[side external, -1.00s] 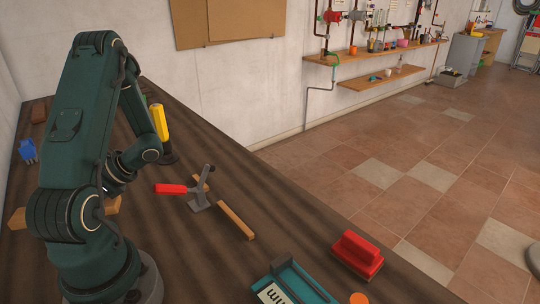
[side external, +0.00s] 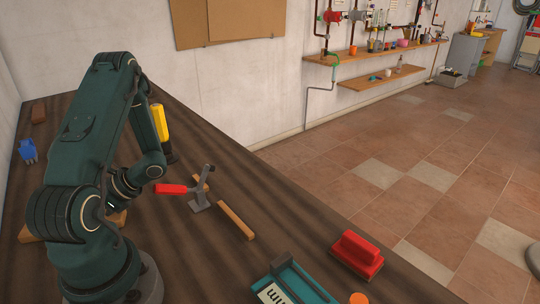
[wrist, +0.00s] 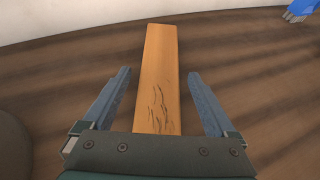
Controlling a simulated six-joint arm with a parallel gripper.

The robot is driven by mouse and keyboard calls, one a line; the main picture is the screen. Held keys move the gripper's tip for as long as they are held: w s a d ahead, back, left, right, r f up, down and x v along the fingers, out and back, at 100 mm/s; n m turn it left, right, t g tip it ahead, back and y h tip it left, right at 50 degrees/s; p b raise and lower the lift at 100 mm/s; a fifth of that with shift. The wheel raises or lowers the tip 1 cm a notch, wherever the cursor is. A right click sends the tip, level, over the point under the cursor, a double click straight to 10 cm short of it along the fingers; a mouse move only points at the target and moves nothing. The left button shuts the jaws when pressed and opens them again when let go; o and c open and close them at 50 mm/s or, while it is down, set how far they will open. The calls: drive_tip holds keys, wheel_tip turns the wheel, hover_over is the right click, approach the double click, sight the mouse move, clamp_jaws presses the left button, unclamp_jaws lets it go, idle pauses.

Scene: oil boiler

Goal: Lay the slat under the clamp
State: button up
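A light wooden slat (wrist: 158,75) lies on the dark bench; in the wrist view it runs away from me between my fingers. In the side view my arm covers much of it; one end (side external: 117,217) shows by my wrist. My gripper (wrist: 158,76) is open, a finger on each side of the slat with a gap on both sides. Its fingertips are hidden in the side view. The clamp (side external: 199,200) stands mid-bench, right of my gripper, with its red handle (side external: 172,189) pointing left.
Wooden strips lie on either side of the clamp, the nearer one (side external: 236,221) to its right. A yellow bottle (side external: 160,122) stands behind.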

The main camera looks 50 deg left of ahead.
drive_tip(key=shift+r, duration=0.1)
drive_tip(key=shift+w+r, duration=0.1)
drive_tip(key=shift+r, duration=0.05)
drive_tip(key=v, duration=0.5)
wheel_tip(320, 180, up, 6)
drive_tip(key=w+d+r+n+t+h, duration=0.1)
drive_tip(key=w+d+r+n+t, duration=0.1)
drive_tip(key=w+d+t, duration=0.4)
drive_tip(key=w+d+r+n+t+h, duration=0.1)
drive_tip(key=w+d+r+t, duration=0.1)
drive_tip(key=w+d+t, duration=0.5)
drive_tip(key=d, duration=0.5)
drive_tip(key=shift+n, duration=0.4)
drive_tip(key=shift+o, duration=0.4)
drive_tip(key=w+d+r+t+h, duration=0.1)
drive_tip(key=d+r+t+h, duration=0.1)
drive_tip(key=d, duration=0.4)
drive_tip(key=shift+d+r+n+t+h, duration=0.4)
drive_tip(key=shift+r+t, duration=0.05)
drive_tip(key=shift+t, duration=0.45)
drive_tip(key=shift+w, duration=0.1)
